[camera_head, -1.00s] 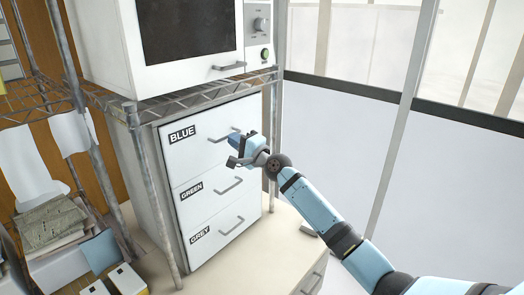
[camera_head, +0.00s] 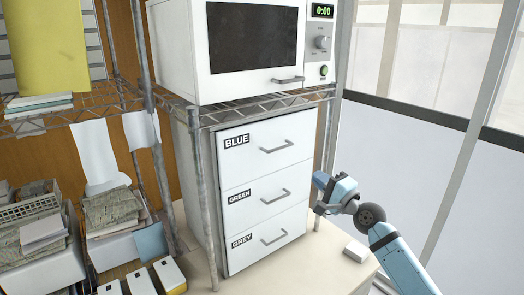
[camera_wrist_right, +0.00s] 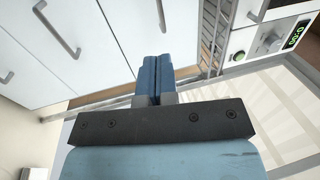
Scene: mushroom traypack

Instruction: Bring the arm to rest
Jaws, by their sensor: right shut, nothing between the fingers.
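My right gripper (camera_head: 322,194) is in the head view, to the right of the white drawer cabinet. Its two blue fingers are together with nothing between them, as the right wrist view (camera_wrist_right: 154,68) also shows. It is apart from the drawer handles. My left gripper is not in view.
The white cabinet has drawers labelled BLUE (camera_head: 265,150), GREEN (camera_head: 240,208) and GREY (camera_head: 245,252), all closed. A microwave (camera_head: 180,55) stands on the wire shelf above. A small white object (camera_head: 355,251) lies on the counter (camera_head: 318,268). Paper-filled trays are at left. Free room lies right of the cabinet.

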